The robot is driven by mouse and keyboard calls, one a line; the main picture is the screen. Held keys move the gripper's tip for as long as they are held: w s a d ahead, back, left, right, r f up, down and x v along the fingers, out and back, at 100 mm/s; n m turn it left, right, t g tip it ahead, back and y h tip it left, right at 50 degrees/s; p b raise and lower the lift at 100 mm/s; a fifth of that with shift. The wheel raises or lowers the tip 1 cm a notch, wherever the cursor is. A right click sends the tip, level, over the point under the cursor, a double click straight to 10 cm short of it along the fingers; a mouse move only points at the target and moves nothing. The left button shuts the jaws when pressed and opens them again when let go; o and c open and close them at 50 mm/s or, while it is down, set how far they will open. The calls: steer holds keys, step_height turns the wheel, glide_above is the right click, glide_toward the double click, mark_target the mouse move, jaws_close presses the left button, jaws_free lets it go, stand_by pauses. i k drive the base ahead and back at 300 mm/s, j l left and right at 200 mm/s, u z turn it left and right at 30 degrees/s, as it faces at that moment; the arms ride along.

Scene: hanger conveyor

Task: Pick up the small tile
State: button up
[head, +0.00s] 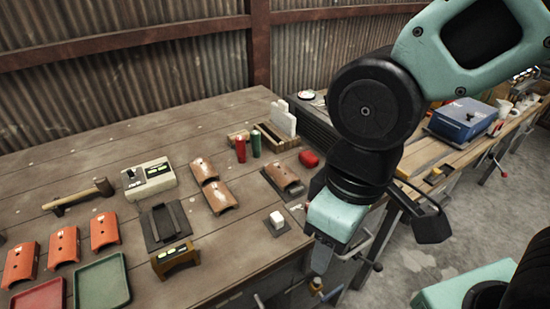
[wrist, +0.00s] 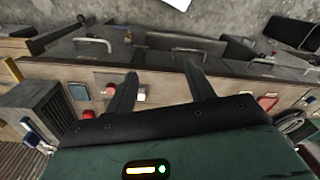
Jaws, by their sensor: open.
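Several curved tiles lie on the wooden bench in the head view, and I cannot tell which is the small tile. Orange tiles with small knobs (head: 64,247) lie in a row at the left. Brown tiles (head: 220,197) lie near the middle, and another brown tile (head: 282,177) lies on a dark plate to the right. My gripper (head: 318,262) hangs past the bench's right front edge, apart from all of these tiles. In the wrist view my gripper (wrist: 160,70) is open, with two dark fingers spread and nothing held between them.
A hammer (head: 80,197), a cream box (head: 150,178), a dark clamp-like block (head: 165,224), a green tray (head: 102,282) and a red tray (head: 40,296) are on the bench. Red and green cylinders (head: 255,146) stand at the back. A blue case (head: 461,119) is on the right bench.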

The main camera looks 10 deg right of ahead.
mark_target(280, 174)
steer(key=u, duration=2.2)
steer(key=z, duration=2)
steer(key=i+l+z, duration=0.15)
steer(key=i+l, duration=0.5)
steer(key=i, duration=0.05)
